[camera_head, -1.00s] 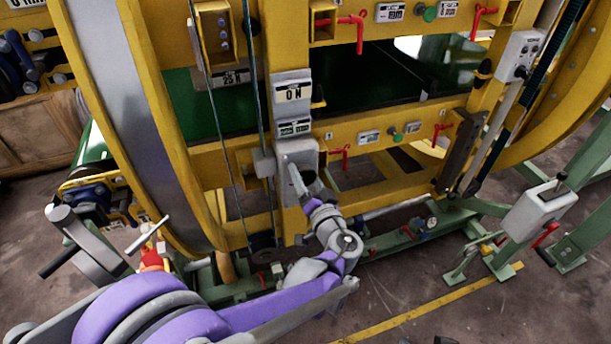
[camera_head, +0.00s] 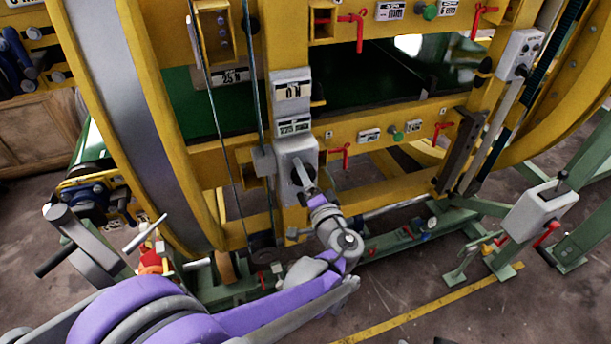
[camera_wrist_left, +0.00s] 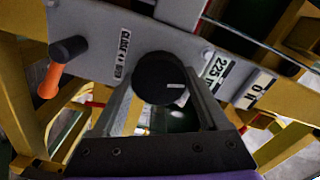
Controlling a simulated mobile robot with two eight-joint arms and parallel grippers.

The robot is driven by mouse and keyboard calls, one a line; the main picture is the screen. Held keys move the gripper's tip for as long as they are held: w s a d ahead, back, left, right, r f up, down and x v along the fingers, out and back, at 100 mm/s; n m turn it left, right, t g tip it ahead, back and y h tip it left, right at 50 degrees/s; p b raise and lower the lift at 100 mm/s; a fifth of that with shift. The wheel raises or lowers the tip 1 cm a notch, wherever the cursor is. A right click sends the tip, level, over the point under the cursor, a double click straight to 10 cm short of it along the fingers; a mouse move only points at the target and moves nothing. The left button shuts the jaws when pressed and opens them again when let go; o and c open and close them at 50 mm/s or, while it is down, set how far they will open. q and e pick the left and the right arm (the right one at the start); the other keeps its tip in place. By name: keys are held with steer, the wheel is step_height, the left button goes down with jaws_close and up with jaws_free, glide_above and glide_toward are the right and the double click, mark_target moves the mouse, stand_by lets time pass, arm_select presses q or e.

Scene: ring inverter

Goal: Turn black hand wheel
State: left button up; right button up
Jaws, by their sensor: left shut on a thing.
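The black hand wheel (camera_wrist_left: 158,76) is the round dark knob in the left wrist view, on a grey metal plate. A finger of my left gripper (camera_head: 302,176) lies on each side of it, and the gripper is shut on it. In the head view the gripper reaches the grey box (camera_head: 297,153) on the yellow post from below. There the hand wheel is mostly hidden by the gripper. My right gripper is not in view.
Beside the wheel is a black handle with an orange grip (camera_wrist_left: 50,80). Red valve handles (camera_head: 345,152) sit on the yellow frame to the right. A cable (camera_head: 218,110) hangs left of the post.

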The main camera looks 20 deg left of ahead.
arm_select(q)
steer(key=m, duration=0.5)
steer(key=shift+f+m+b, duration=0.15)
steer(key=shift+m+b, duration=0.2)
steer(key=shift+m, duration=0.05)
stand_by(0.4)
steer(key=o, duration=1.3)
steer(key=shift+c, duration=0.2)
steer(key=shift+d, duration=0.1)
steer(key=v, duration=1)
steer(key=shift+s+d, duration=0.2)
steer(key=shift+s, duration=0.15)
